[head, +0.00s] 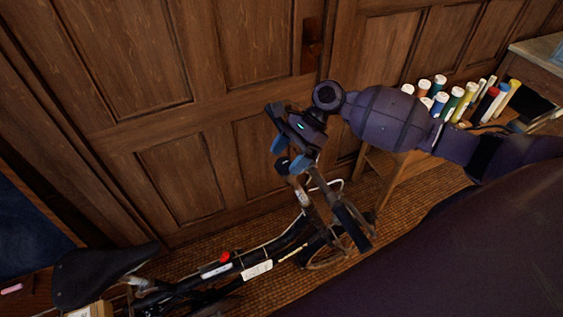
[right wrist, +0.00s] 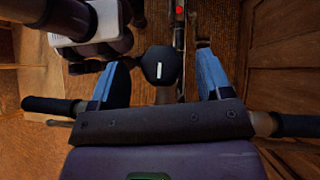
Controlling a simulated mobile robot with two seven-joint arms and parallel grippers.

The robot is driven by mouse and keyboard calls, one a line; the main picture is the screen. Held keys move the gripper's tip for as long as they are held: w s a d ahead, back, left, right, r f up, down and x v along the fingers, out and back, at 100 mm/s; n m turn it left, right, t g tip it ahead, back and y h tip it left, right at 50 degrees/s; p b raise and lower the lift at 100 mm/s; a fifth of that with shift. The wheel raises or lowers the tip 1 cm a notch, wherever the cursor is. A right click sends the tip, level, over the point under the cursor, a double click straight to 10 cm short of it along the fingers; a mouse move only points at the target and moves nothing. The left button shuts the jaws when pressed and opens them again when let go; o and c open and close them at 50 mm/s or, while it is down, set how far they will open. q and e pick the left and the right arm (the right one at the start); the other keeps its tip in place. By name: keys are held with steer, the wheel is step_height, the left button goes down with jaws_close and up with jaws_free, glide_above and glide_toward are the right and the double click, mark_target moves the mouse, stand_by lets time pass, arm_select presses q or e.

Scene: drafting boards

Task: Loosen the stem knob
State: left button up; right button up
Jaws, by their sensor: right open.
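The black stem knob (right wrist: 161,66) has a faceted rim and a small white mark. In the right wrist view it lies between the two blue fingers of my right gripper (right wrist: 164,80), with gaps on both sides. In the head view my right gripper (head: 290,154) points down at the top of the bicycle's stem (head: 303,195). It is open and holds nothing. Whether its fingers are level with the knob or above it, I cannot tell. My left gripper is not in view.
The bicycle's saddle (head: 105,273) and black frame (head: 250,258) extend to the lower left. A black handlebar grip (right wrist: 48,105) shows beside my gripper. Wooden panelling (head: 150,120) stands close behind. Several coloured tubes (head: 455,103) stand at the upper right.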

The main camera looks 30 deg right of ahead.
steer(key=shift+x, duration=1.35)
steer(key=c, duration=0.9)
